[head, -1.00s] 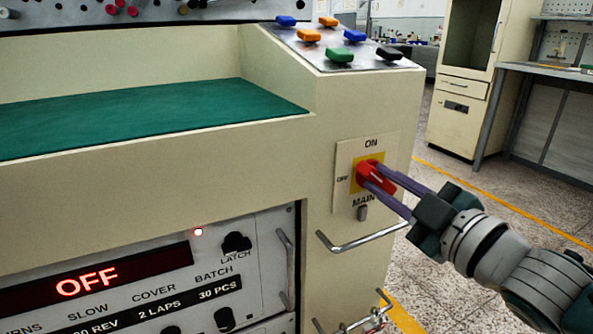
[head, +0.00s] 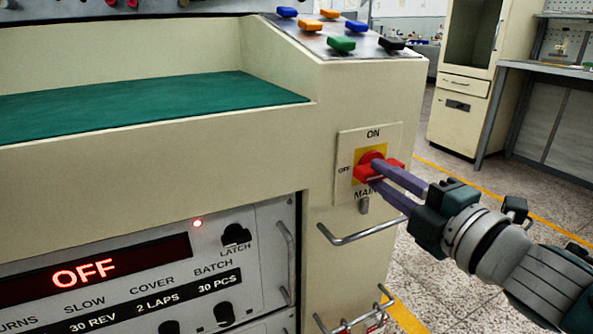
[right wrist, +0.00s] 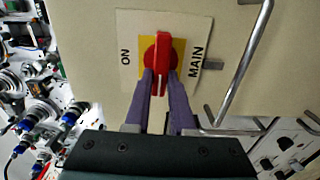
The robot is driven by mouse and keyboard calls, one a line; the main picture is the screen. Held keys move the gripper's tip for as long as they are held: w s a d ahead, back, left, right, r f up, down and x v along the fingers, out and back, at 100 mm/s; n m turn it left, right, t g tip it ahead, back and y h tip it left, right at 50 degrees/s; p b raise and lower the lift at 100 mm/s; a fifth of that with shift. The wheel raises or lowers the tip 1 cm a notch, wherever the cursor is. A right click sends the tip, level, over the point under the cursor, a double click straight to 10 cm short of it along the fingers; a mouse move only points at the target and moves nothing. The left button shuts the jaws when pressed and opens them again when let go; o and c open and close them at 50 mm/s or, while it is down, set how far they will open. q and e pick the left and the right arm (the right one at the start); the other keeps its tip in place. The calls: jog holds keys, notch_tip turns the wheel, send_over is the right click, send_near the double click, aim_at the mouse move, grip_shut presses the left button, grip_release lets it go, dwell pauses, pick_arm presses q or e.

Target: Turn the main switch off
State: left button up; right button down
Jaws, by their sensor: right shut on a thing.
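The main switch is a red rotary handle (head: 366,175) on a yellow square inside a pale plate (head: 390,137) on the cream machine front. ON is printed above it, OFF to its left and MAIN below. The handle lies roughly level, in line with the OFF mark. In the right wrist view the handle (right wrist: 161,55) stands upright in the picture, across the ON–MAIN line; OFF is hidden there. My right gripper (head: 376,175) is shut on the handle, with its purple fingers on either side of it. My left gripper is not in view.
A metal bar handle (head: 360,236) sticks out just below the switch. A control panel (head: 130,262) at lower left shows a lit red OFF. Coloured buttons (head: 342,44) sit on the sloped top.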

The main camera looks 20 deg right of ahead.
dwell(0.5)
jog(key=c, duration=0.8)
grip_release()
jog(key=shift+o, duration=0.2)
jog(key=shift+s, duration=0.1)
jog(key=s+p, duration=0.1)
jog(key=s, duration=0.8)
jog(key=shift+s+d, duration=0.35)
jog(key=shift+s, duration=0.05)
